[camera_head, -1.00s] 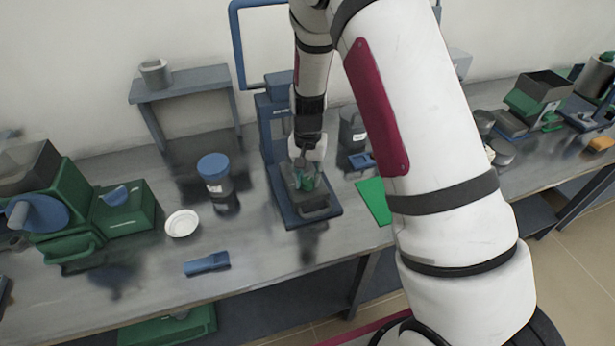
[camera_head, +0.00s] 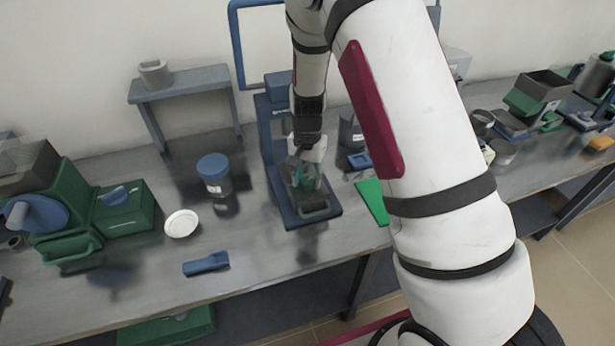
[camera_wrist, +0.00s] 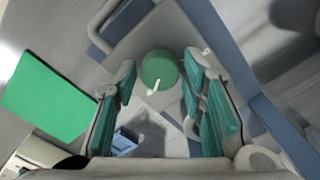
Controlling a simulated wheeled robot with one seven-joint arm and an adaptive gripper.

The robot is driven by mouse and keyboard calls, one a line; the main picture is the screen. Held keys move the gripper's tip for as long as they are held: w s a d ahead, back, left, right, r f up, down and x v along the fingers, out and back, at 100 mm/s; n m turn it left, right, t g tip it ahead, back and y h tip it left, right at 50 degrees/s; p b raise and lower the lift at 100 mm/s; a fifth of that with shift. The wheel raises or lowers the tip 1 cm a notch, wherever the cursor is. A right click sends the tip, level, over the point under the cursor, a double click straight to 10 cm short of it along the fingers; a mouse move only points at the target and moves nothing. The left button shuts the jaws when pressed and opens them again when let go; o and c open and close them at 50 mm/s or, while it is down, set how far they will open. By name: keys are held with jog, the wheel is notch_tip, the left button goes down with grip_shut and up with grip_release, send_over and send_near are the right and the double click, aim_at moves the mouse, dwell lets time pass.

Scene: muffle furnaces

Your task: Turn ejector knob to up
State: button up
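A round green knob (camera_wrist: 159,69) with a white pointer mark sits on a grey block in the wrist view. The pointer runs toward the lower edge of that picture. The block stands on the blue base of a blue-framed device (camera_head: 292,219) on the bench. My gripper (camera_wrist: 158,82) is open, with a teal-padded finger on each side of the knob. I cannot tell whether either pad touches it. In the head view my gripper (camera_head: 305,172) points down over the device and partly hides the block.
A blue-lidded jar (camera_head: 214,175), a white dish (camera_head: 181,223) and a blue item (camera_head: 206,263) lie left of the device. A green sheet (camera_head: 374,201) lies to its right. A green machine (camera_head: 125,212) stands at far left, and a small grey shelf (camera_head: 180,84) behind.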

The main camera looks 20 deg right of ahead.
dwell(0.3)
notch_tip(320, 180, up, 12)
dwell(0.5)
dwell(0.3)
notch_tip(320, 180, up, 8)
jog(key=n+t, duration=0.1)
send_over(307, 180)
jog(key=s, duration=0.4)
jog(key=s+r+n+t+y, duration=0.1)
jog(key=s+r+n+t, duration=0.15)
jog(key=s+r, duration=0.6)
jog(key=s+r+n, duration=0.1)
jog(key=s, duration=0.4)
jog(key=s+r+n+t, duration=0.1)
jog(key=s+n, duration=0.1)
jog(key=s, duration=0.3)
jog(key=s+r+n+h, duration=0.1)
jog(key=s+n, duration=0.1)
jog(key=s, duration=0.3)
jog(key=shift+d+r+t, duration=0.25)
jog(key=shift+t, duration=0.1)
